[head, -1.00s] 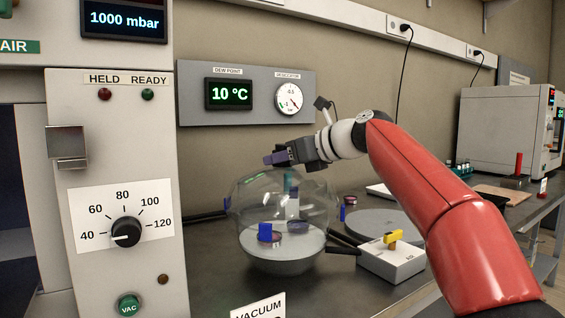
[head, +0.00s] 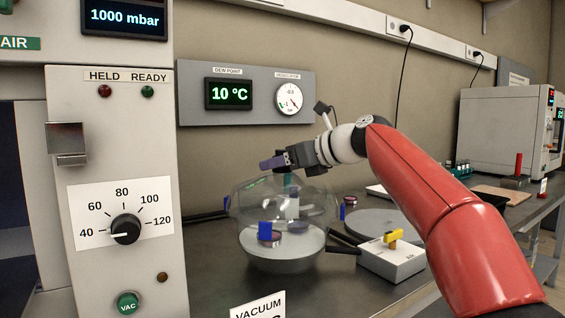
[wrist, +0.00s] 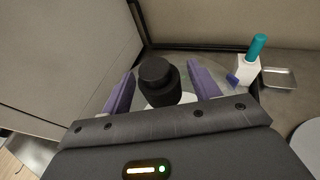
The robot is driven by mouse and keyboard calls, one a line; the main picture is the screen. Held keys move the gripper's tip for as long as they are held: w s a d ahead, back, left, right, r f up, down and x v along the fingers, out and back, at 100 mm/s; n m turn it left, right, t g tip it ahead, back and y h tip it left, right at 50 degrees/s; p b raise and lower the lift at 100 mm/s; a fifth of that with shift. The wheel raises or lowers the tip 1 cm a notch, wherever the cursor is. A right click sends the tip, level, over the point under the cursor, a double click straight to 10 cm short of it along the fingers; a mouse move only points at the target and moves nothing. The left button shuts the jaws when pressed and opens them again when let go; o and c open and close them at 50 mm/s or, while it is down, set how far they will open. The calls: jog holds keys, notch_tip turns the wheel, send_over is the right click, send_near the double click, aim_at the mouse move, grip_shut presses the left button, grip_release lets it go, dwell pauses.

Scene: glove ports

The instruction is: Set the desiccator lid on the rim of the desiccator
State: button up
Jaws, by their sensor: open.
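The clear glass desiccator lid (head: 262,190) is a dome standing over the desiccator (head: 282,264), whose pale base sits on the dark bench in the head view. The glass edges are faint, so I cannot tell whether the lid's edge meets the rim evenly all round. In the wrist view the lid's black knob (wrist: 157,80) stands between the purple fingers of my gripper (wrist: 160,92), with a gap on each side. My gripper (head: 272,163) is open at the top of the dome in the head view.
A blue-marked dish (head: 267,234) shows through the glass. A white box with a yellow handle (head: 393,238) and a grey round plate (head: 375,222) are to the right. The control cabinet (head: 115,190) borders the left.

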jog(key=shift+r, duration=0.2)
jog(key=r+v, duration=0.1)
jog(key=v, duration=1.1)
jog(key=shift+d, duration=0.1)
